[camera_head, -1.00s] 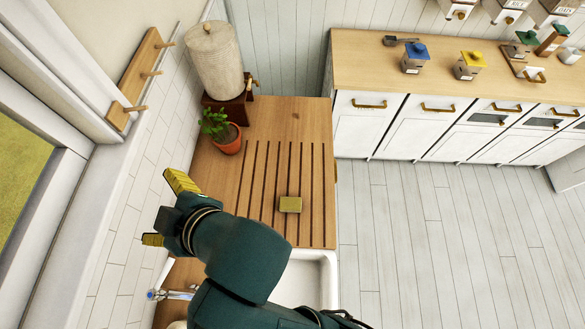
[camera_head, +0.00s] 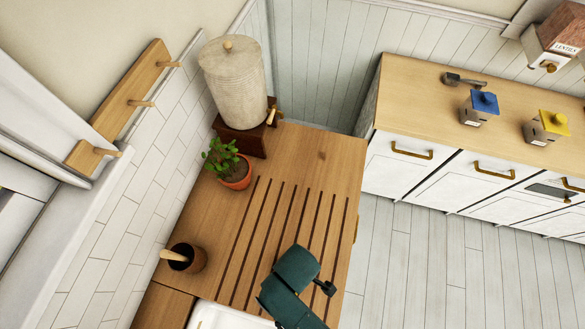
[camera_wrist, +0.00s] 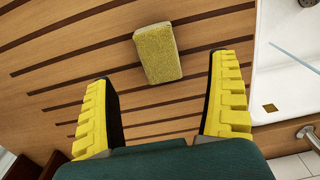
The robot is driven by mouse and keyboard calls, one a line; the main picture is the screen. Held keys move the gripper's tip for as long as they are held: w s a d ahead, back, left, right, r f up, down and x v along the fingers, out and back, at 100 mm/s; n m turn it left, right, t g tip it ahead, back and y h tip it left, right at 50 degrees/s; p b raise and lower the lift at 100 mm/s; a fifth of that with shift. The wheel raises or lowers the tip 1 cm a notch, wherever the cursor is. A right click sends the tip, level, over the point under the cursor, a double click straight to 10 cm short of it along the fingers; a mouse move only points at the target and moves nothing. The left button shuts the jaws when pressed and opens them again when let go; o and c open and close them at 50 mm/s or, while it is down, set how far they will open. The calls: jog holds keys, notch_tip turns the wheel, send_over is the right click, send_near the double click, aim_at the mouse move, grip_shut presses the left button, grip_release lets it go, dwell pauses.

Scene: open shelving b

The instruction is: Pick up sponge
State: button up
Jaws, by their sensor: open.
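The sponge (camera_wrist: 158,53) is a small yellow-green block lying on the grooved wooden drainboard (camera_head: 330,171). It shows whole in the wrist view, at the top centre. In the head view it is not visible; my arm (camera_head: 290,285) covers part of the grooves there. My gripper (camera_wrist: 165,70) is open and empty, with its two yellow ridged fingers spread. In the wrist view the sponge appears between and just beyond the fingertips, apart from both. The fingers are hidden in the head view.
A potted plant (camera_head: 235,175), a stoneware dispenser (camera_head: 236,85) and a dark pot with a wooden handle (camera_head: 187,258) stand along the left wall. The white sink (camera_head: 225,317) borders the board in front. The counter (camera_head: 425,105) holding canisters is at the back right.

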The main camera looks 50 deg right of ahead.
notch_tip(320, 180, down, 4)
jog(key=shift+r, duration=0.25)
jog(key=f, duration=0.3)
jog(key=w+f, duration=0.1)
jog(key=f, duration=0.2)
jog(key=shift+w+a, duration=0.1)
jog(key=shift+w, duration=0.05)
jog(key=c, duration=1)
jog(key=shift+r, duration=0.1)
notch_tip(320, 180, up, 10)
jog(key=shift+f, duration=0.1)
